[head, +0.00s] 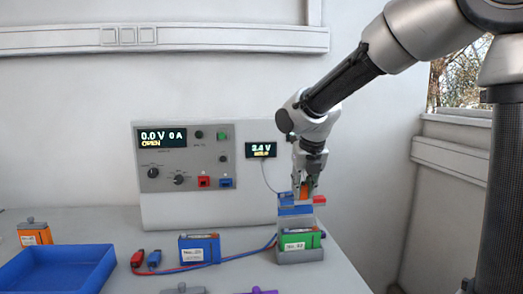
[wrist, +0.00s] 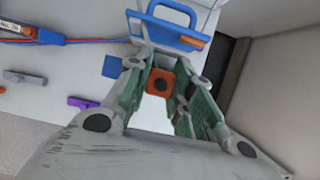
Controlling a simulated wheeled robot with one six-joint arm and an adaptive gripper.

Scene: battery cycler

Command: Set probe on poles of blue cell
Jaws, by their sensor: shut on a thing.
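The blue cell (head: 213,243) stands on the table left of the grey stand, with a white number label on its front. My gripper (head: 305,190) is shut on the orange handle of the probe (head: 319,201), above the grey stand. The probe has a blue end on the left and a red end on the right. In the wrist view the orange handle (wrist: 160,82) sits between the fingers of my gripper (wrist: 162,88), with a blue block (wrist: 112,66) beside it. Whether the probe touches the blue part below it cannot be told.
A green cell (head: 300,240) sits in the grey stand (head: 300,257). Red and blue plugs (head: 137,258) with cables lie near the blue cell. A blue tray (head: 60,268) and an orange cell (head: 35,234) are at left. The cycler (head: 184,158) stands behind; its small display (head: 261,150) reads 3.4 V.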

